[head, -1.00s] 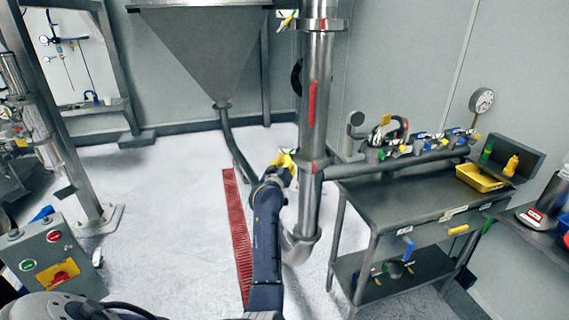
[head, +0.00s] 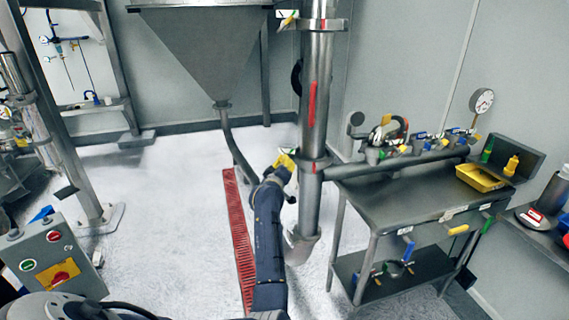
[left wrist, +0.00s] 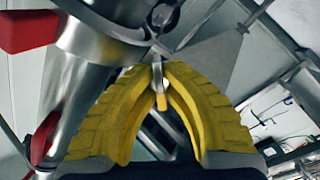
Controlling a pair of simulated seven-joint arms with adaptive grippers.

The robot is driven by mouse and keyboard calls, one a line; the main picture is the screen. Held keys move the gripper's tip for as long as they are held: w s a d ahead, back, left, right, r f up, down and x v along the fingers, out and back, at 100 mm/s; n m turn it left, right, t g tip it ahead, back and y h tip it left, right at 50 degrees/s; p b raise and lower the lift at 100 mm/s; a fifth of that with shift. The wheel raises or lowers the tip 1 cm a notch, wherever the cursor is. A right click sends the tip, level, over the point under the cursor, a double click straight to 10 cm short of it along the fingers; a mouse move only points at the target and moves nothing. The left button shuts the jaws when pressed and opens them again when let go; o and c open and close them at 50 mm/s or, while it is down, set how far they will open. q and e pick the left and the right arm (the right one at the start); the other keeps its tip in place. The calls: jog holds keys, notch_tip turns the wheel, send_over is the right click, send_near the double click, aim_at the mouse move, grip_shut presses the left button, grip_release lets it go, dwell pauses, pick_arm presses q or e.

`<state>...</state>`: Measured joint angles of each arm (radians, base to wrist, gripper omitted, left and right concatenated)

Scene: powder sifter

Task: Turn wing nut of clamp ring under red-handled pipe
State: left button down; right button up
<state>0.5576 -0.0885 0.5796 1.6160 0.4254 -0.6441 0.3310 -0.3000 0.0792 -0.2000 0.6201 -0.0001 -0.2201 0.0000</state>
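The steel pipe (head: 313,105) with a red handle (head: 312,103) stands upright at the middle of the head view. The clamp ring (head: 316,165) is around it below the handle. In the left wrist view the pipe (left wrist: 70,85) is at left with red parts (left wrist: 28,30). My left gripper (head: 285,163) is at the left side of the clamp ring. In the left wrist view its yellow fingertips (left wrist: 160,68) close on a small grey wing nut (left wrist: 157,78) with a yellow end. Its far side is hidden. My right gripper is not in view.
A steel table (head: 400,200) with a valve manifold (head: 400,158) and a yellow tray (head: 484,178) is right of the pipe. A hopper (head: 205,50) stands behind at left. A red floor grate (head: 237,235) runs left of my arm. A control box (head: 52,255) is at lower left.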

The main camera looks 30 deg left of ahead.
pick_arm(q)
jog(key=c, duration=1.5)
grip_release()
jog(key=shift+c, duration=0.2)
jog(key=v, duration=1.2)
